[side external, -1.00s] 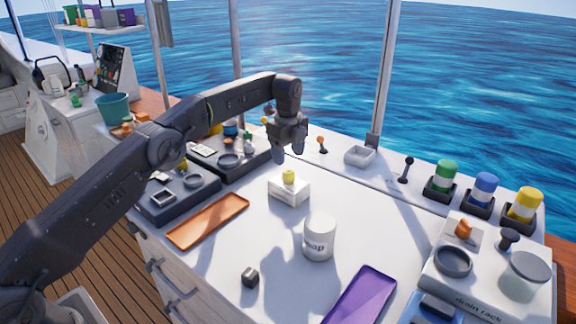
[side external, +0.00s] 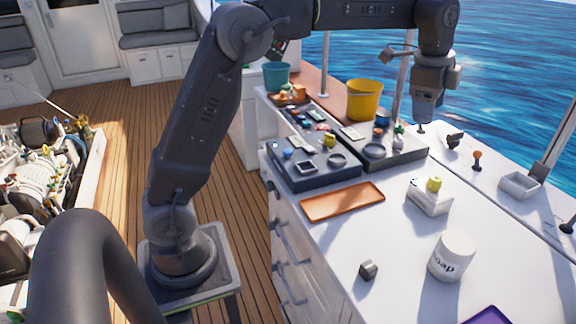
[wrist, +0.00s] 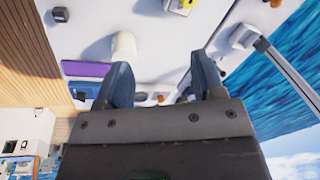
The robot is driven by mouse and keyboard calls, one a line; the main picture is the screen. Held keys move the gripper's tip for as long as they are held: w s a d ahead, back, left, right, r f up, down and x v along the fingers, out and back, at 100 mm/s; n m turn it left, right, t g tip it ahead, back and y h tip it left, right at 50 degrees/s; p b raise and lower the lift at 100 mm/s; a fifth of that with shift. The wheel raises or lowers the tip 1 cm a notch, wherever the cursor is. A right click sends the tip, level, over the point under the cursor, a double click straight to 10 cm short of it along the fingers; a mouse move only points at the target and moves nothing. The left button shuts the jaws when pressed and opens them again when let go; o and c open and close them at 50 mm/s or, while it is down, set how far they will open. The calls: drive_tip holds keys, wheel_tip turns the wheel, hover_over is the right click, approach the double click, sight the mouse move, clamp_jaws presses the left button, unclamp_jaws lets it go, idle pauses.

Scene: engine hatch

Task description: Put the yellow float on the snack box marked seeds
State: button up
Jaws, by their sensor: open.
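A small yellow float (side external: 434,184) rests on top of a small white box (side external: 430,203) on the white counter in the side external view. Any lettering on the box is too small to read. The float (wrist: 187,3) and box (wrist: 178,9) also show at the top edge of the wrist view, partly cut off. My gripper (side external: 427,116) is raised above the counter, beyond and above the box, apart from both. In the wrist view its two fingers (wrist: 162,85) stand wide apart with nothing between them.
A white soap tub (side external: 452,257) and a dark cube (side external: 368,270) stand in front of the box. An orange tray (side external: 342,202) lies to its left. Dark trays (side external: 318,178) with small items and a yellow bucket (side external: 364,100) are behind. A white dish (side external: 519,185) is at the right.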

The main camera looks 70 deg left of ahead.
drive_tip(key=s+n+t, duration=0.2)
drive_tip(key=s+n, duration=0.7)
drive_tip(key=s, duration=1.3)
drive_tip(key=s+d+f+n+t, duration=0.1)
drive_tip(key=s+f+n, duration=0.2)
drive_tip(key=s+f, duration=0.3)
drive_tip(key=s, duration=0.2)
drive_tip(key=shift+s, duration=0.3)
